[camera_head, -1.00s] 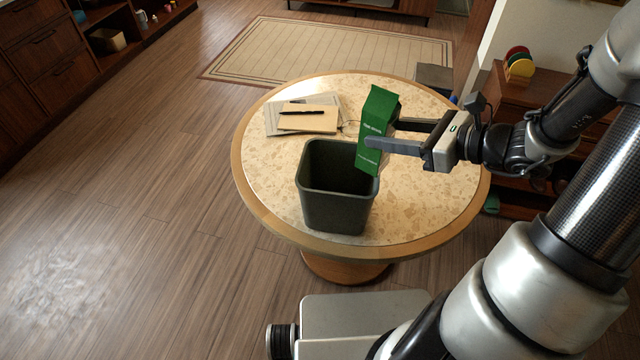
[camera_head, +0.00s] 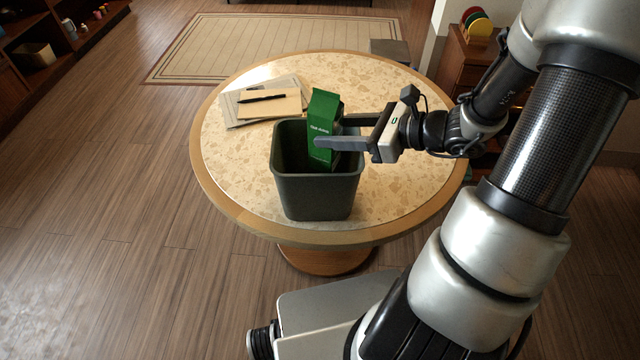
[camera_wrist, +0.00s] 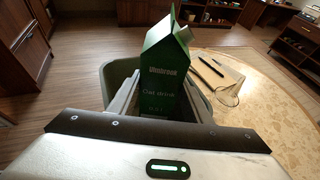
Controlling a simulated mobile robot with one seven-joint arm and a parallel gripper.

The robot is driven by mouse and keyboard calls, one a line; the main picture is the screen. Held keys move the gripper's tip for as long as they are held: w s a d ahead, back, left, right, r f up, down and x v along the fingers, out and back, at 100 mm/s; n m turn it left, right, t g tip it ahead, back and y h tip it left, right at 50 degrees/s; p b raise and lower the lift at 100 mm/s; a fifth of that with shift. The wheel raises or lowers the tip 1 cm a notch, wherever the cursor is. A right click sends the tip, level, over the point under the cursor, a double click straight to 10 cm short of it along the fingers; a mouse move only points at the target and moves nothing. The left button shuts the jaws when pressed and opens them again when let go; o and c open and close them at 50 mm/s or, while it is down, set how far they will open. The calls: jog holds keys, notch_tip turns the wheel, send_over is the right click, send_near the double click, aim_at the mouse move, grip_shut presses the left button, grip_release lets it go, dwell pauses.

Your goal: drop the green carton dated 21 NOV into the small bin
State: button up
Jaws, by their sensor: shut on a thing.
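The green carton (camera_head: 323,127) is upright, held between the fingers of my gripper (camera_head: 330,143). Its lower part is inside the opening of the small dark bin (camera_head: 318,197), and the bin's front and right rim hide its bottom. The wrist view shows the carton (camera_wrist: 165,75) between the two fingers, with white lettering on its face; I cannot read a date. The bin's rim (camera_wrist: 108,70) shows to the left of the carton there. The bin stands on the round table (camera_head: 412,180).
Papers and a tan notebook (camera_head: 268,106) with a dark pen lie behind the bin. Clear glasses (camera_wrist: 228,96) lie near the notebook in the wrist view. The table's right side is bare. A rug (camera_head: 290,45) lies on the floor beyond.

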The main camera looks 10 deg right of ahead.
jog(key=shift+f+b, duration=0.3)
jog(key=shift+f, duration=0.4)
jog(key=o, duration=1.4)
jog(key=p+v, duration=0.2)
jog(key=v, duration=1.5)
jog(key=shift+r, duration=0.2)
